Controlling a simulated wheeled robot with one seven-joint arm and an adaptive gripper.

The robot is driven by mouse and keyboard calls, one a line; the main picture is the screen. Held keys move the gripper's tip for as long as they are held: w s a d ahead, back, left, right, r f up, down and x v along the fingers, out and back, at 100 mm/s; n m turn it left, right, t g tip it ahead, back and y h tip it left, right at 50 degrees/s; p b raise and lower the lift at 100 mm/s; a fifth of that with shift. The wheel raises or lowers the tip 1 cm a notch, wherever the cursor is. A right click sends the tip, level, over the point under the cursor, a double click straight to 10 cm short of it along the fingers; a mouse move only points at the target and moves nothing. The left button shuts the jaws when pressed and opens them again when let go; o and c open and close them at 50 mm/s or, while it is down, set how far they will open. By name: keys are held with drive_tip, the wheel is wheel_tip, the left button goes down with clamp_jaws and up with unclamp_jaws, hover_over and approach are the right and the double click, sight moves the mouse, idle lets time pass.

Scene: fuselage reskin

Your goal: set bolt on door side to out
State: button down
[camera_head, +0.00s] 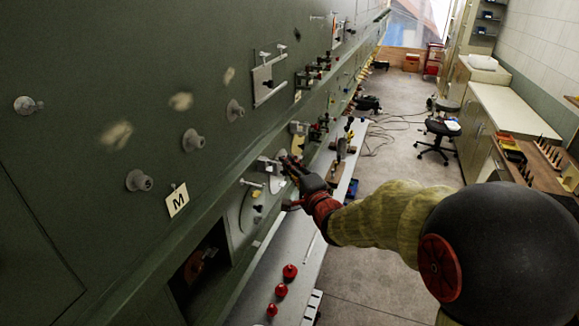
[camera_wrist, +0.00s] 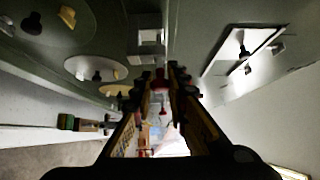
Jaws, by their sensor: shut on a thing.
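The green fuselage side (camera_head: 90,80) fills the left of the head view. A small metal bolt fitting (camera_head: 268,166) sits on it beside a pale round plate. My gripper (camera_head: 289,165) is at the right end of this fitting, shut on what looks like the bolt; the held part is mostly hidden by the fingers. In the wrist view the two fingers of my gripper (camera_wrist: 165,74) run forward and close together at their tips. A pale metal bracket (camera_wrist: 150,36) shows just above the tips. I cannot tell the bolt's exact position.
A label plate marked M (camera_head: 177,200) and several round knobs are on the skin at left. A dark opening (camera_head: 201,267) lies below. Red knobs (camera_head: 281,290) stand on the ledge. A stool (camera_head: 440,132) and workbench (camera_head: 515,112) are at right. The floor between is mostly clear.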

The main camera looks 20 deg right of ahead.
drive_tip(key=shift+s+d, duration=0.75)
drive_tip(key=shift+d, duration=0.3)
drive_tip(key=c, duration=1.7)
unclamp_jaws()
drive_tip(key=shift+s+d, duration=0.1)
drive_tip(key=shift+d, duration=0.1)
drive_tip(key=shift+c, duration=0.2)
drive_tip(key=shift+a, duration=0.1)
drive_tip(key=shift+s, duration=0.1)
drive_tip(key=s+d, duration=0.2)
drive_tip(key=s, duration=0.9)
drive_tip(key=shift+s, duration=0.35)
